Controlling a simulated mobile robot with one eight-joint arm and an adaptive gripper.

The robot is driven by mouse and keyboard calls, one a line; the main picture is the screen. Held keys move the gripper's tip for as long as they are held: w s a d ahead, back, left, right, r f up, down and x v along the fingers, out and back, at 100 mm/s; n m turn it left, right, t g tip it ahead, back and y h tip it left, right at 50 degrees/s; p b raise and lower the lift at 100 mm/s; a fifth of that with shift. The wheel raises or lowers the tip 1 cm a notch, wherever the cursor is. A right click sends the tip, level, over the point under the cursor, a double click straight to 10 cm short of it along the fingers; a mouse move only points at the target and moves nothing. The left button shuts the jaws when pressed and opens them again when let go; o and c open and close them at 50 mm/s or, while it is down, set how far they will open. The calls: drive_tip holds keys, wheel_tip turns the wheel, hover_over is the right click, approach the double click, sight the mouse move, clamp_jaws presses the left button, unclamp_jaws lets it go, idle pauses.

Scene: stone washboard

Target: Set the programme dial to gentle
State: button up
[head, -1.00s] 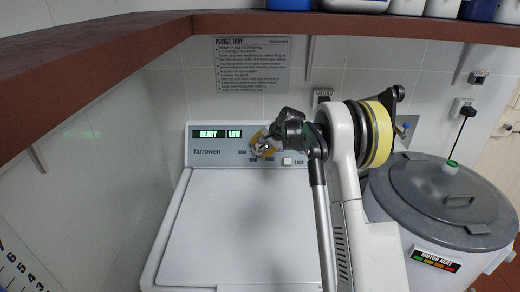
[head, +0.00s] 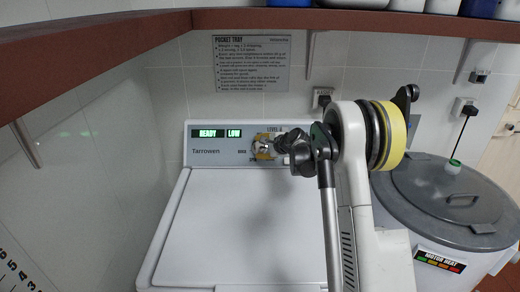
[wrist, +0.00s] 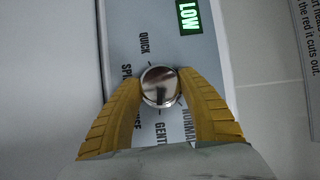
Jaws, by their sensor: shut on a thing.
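The programme dial (wrist: 159,87) is a round, shiny metal knob on the washer's control panel. In the wrist view my gripper (wrist: 158,92) has its yellow fingers on both sides of the dial, shut on it. Labels around it include QUICK, NORMAL and a partly hidden GENTLE label (wrist: 161,142); the fingers cover parts of other labels. I cannot clearly tell which label the dial points to. In the head view my gripper (head: 264,147) is at the panel, and my wrist hides the area right of the dial.
The washer (head: 235,235) has a closed white lid. Its display (head: 220,133) reads READY and LOW. A grey-lidded tub (head: 440,190) stands to the right. A brown shelf (head: 390,22) runs overhead, and a notice (head: 251,63) hangs on the wall.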

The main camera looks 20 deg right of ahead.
drive_tip(key=shift+f, duration=0.1)
idle(0.4)
drive_tip(key=o, duration=1.2)
drive_tip(key=v, duration=1.2)
